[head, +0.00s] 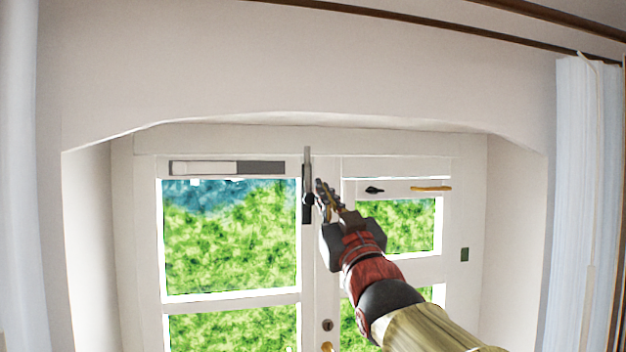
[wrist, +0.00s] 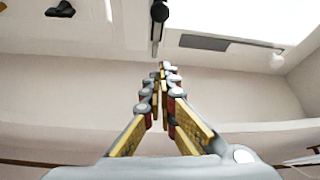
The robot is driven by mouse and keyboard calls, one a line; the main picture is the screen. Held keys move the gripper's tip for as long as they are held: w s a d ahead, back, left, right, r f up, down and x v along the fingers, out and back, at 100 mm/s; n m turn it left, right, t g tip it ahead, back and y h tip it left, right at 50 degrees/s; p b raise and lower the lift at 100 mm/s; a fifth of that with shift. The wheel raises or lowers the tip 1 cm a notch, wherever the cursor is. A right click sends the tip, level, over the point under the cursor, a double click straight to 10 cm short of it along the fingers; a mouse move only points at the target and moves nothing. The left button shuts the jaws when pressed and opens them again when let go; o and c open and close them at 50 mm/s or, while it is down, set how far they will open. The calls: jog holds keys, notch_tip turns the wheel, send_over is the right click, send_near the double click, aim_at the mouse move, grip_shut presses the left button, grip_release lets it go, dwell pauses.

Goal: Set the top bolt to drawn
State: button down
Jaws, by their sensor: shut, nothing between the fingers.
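The top bolt (head: 307,170) is an upright grey rod on a dark plate, at the top of the meeting edge of two white glazed doors. Its black knob (head: 309,199) sits low on the plate. The rod's upper end reaches up over the top of the door frame. My gripper (head: 319,184) is shut and empty, its tips just right of the bolt in the head view. In the wrist view the bolt (wrist: 157,34) and its round knob (wrist: 160,11) lie beyond the shut fingertips (wrist: 166,68). I cannot tell whether the tips touch the bolt.
A grey-and-white slider strip (head: 203,168) is on the left door's top rail. A small black catch (head: 374,190) and a yellow handle (head: 431,188) are on the right door. A keyhole plate (head: 327,325) is lower down. The recess walls and curtain (head: 580,200) flank the doors.

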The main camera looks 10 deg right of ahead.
notch_tip(320, 180, up, 4)
jog(key=p, duration=0.4)
send_over(310, 196)
jog(key=s, duration=0.4)
jog(key=f, duration=0.1)
jog(key=w+f, duration=0.1)
jog(key=f, duration=0.1)
jog(key=shift+w+f, duration=0.2)
jog(key=shift+f, duration=0.1)
notch_tip(310, 196, down, 4)
jog(key=b, duration=0.4)
jog(key=shift+r, duration=0.2)
